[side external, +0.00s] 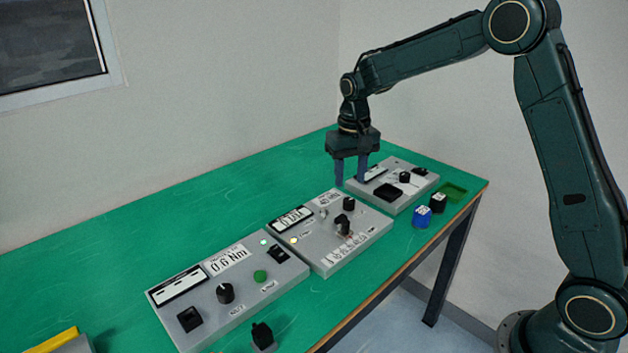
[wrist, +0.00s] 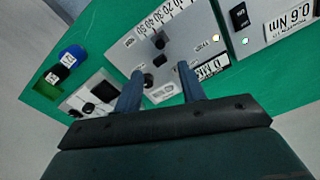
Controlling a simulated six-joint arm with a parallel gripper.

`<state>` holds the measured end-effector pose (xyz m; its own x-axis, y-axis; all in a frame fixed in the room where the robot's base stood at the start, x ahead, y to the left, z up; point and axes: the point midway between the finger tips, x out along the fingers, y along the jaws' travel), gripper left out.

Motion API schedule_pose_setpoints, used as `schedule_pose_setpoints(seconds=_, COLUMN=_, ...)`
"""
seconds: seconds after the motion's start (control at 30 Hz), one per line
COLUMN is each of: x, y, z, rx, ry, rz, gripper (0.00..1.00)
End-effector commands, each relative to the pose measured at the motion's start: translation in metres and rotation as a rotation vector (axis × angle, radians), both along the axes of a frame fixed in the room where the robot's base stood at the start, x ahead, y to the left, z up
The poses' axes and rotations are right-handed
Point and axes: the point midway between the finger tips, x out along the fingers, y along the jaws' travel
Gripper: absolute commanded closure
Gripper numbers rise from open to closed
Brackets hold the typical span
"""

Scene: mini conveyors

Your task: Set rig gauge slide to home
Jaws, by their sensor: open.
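The middle grey panel (side external: 318,262) has a printed scale and a black slide knob (side external: 343,225) near its front side. The wrist view shows the same panel, with the slide knob (wrist: 158,41) beside the scale (wrist: 157,21); which mark it stands at is too small to tell. A display (side external: 292,219) on the panel is not clearly readable. My gripper (side external: 350,181) is open and empty, fingers pointing down, above and behind the middle panel near the far one. In the wrist view, its fingertips (wrist: 160,72) are apart, with the panel showing between and beyond them.
A nearer panel (side external: 215,325) reads 0.6 Nm and carries a knob, switches and a green button. A far panel (side external: 412,195) stands at the right. The table's left rear is clear.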

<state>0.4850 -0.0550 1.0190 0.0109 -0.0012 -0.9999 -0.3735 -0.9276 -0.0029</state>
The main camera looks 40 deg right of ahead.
Motion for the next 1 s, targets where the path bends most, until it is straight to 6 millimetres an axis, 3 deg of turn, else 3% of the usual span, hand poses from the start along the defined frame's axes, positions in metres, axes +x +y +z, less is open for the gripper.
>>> schedule_pose_setpoints(seconds=0.57, x=0.005, y=-0.002, z=-0.019, rx=0.001, ry=0.013, rz=-0.01, gripper=0.6)
schedule_pose_setpoints(seconds=1.0, x=0.005, y=-0.002, z=-0.076, rx=0.002, ry=0.014, rz=-0.009, gripper=0.6)
